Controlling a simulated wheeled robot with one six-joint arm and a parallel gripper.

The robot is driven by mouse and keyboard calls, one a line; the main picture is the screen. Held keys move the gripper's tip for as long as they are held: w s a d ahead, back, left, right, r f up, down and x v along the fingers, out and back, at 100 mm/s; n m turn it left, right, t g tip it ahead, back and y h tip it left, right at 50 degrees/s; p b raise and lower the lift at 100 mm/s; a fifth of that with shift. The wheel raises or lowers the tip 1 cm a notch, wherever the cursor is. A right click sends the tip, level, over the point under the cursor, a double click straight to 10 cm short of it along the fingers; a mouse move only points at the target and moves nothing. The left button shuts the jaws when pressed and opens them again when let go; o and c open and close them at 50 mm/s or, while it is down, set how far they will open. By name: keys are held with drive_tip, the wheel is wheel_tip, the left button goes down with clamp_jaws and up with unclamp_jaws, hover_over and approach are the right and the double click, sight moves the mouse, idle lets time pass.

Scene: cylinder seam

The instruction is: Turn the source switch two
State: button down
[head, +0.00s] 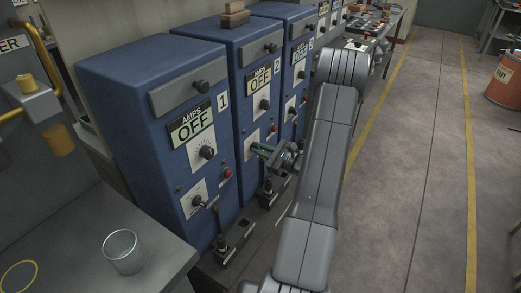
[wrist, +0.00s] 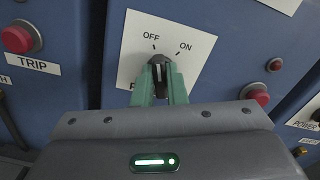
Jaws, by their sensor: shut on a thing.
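Blue cabinet 2 (head: 253,55) stands between cabinets 1 and 3, and its AMPS display (head: 259,79) reads OFF. My gripper (head: 258,147) reaches its lower front. In the wrist view the source switch (wrist: 158,66) is a black knob on a white plate (wrist: 190,40) marked OFF and ON. The green fingers of my gripper (wrist: 159,82) are shut on the knob, one on each side. The knob's white line points nearly straight up, closer to the OFF mark than to ON. The plate's lower part is hidden by my gripper.
Cabinet 1 (head: 140,100) stands at the left with its own switch handle (head: 199,201). Red buttons (wrist: 20,38) and (wrist: 256,94) flank the plate in the wrist view. A grey bench with a metal cup (head: 122,252) is at the front left. The floor (head: 410,150) at the right is clear.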

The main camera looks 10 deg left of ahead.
drive_tip(key=shift+w+m+p, duration=0.1)
drive_tip(key=shift+m+p, duration=1.15)
drive_tip(key=shift+m, duration=3.75)
drive_tip(key=c, duration=1.5)
unclamp_jaws()
drive_tip(key=shift+o, duration=0.2)
drive_tip(key=shift+d, duration=0.1)
drive_tip(key=b+v, duration=0.1)
drive_tip(key=v, duration=1.2)
drive_tip(key=shift+d+b, duration=0.35)
